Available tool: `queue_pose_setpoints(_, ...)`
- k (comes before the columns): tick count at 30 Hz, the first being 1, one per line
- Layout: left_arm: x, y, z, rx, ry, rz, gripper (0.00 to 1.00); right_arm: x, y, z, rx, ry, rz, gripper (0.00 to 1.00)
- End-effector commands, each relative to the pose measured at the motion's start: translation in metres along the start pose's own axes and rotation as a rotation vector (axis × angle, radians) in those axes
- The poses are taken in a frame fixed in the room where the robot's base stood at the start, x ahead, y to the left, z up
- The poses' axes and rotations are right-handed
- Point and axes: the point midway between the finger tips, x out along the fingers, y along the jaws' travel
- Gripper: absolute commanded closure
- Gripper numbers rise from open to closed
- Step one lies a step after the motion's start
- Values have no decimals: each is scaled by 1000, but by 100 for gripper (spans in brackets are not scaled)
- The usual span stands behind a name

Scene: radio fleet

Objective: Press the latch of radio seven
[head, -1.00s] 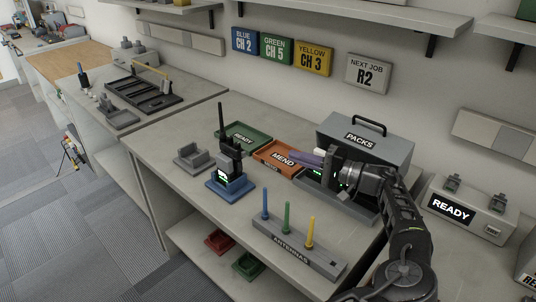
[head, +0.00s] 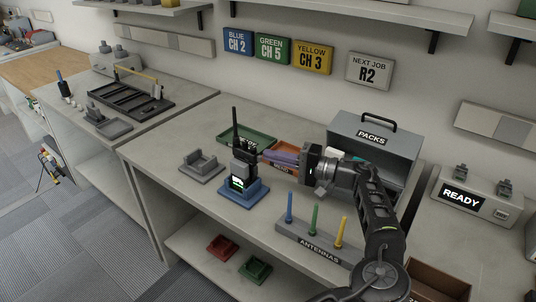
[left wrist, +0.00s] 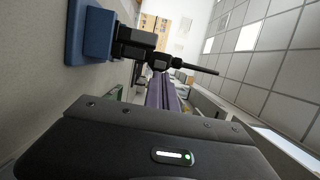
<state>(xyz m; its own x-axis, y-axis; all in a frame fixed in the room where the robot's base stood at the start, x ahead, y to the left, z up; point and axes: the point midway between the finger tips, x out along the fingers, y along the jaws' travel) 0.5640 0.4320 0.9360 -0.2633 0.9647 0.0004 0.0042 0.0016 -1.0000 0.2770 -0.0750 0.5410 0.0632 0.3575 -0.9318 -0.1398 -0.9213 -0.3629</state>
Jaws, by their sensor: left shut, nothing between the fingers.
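A black radio (head: 243,169) with a tall antenna and a small lit screen stands upright in a blue dock (head: 243,194) on the bench. Its number and its latch cannot be made out. My left gripper (head: 268,156), with purple fingers, is shut and empty. It points left at the upper part of the radio, close to its right side; whether it touches cannot be told. In the left wrist view the shut fingers (left wrist: 160,82) reach towards the radio (left wrist: 138,42), which appears sideways in its blue dock (left wrist: 90,36). My right gripper is not in view.
An antenna rack (head: 318,243) with blue, green and yellow antennas stands in front. An empty grey dock (head: 201,168) is left of the radio. A green tray (head: 262,141), an orange tray (head: 290,147) and a grey PACKS box (head: 372,150) stand behind.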

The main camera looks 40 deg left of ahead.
Motion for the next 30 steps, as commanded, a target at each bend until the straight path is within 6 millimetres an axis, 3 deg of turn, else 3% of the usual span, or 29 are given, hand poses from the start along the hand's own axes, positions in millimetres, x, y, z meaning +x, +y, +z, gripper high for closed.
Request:
queue_pose_setpoints(12, -1, 1, 1, 0, 0, 0, 100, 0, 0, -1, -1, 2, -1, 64)
queue_pose_setpoints(20, 3, 0, 19, 0, -2, 1, 100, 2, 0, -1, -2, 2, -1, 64)
queue_pose_setpoints(30, 4, 1, 20, 0, -1, 0, 100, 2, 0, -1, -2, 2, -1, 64)
